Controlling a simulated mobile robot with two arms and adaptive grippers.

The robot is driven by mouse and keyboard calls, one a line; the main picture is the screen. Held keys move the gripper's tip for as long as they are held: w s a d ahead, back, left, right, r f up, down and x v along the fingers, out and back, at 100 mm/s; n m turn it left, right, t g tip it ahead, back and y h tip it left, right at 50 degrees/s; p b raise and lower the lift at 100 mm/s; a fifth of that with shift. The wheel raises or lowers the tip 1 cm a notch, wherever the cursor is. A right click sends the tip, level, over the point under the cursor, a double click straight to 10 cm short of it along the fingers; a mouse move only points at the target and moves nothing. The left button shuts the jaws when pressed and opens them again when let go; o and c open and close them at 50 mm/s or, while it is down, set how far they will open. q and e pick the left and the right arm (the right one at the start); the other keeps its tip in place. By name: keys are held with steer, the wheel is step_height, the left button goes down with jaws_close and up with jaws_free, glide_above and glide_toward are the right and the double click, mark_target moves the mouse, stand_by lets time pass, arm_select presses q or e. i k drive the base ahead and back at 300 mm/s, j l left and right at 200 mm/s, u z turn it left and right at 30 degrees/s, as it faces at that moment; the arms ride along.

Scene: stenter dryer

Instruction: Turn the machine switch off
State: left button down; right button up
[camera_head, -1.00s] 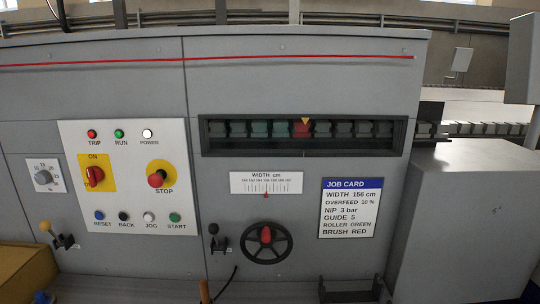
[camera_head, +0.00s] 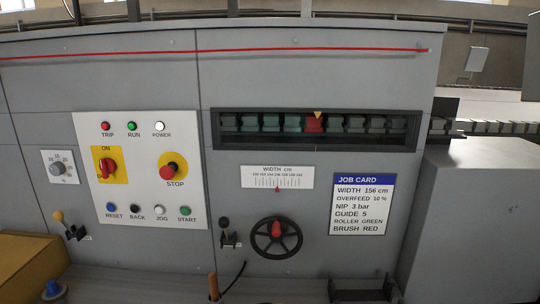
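The machine switch (camera_head: 107,167) is a red rotary handle on a yellow plate with "ON" printed above it. It sits at the left of the white control panel (camera_head: 135,190). Its handle looks roughly upright; any lower label is too small to read. Neither of my grippers is in view, and nothing covers the switch.
A red STOP button (camera_head: 168,172) on yellow sits right of the switch. A small dial (camera_head: 58,168) lies to its left. A yellow-knobbed lever (camera_head: 64,223) and a handwheel (camera_head: 276,238) stick out below. The space before the panel looks clear.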

mark_target(107, 166)
steer(key=j, duration=1.4)
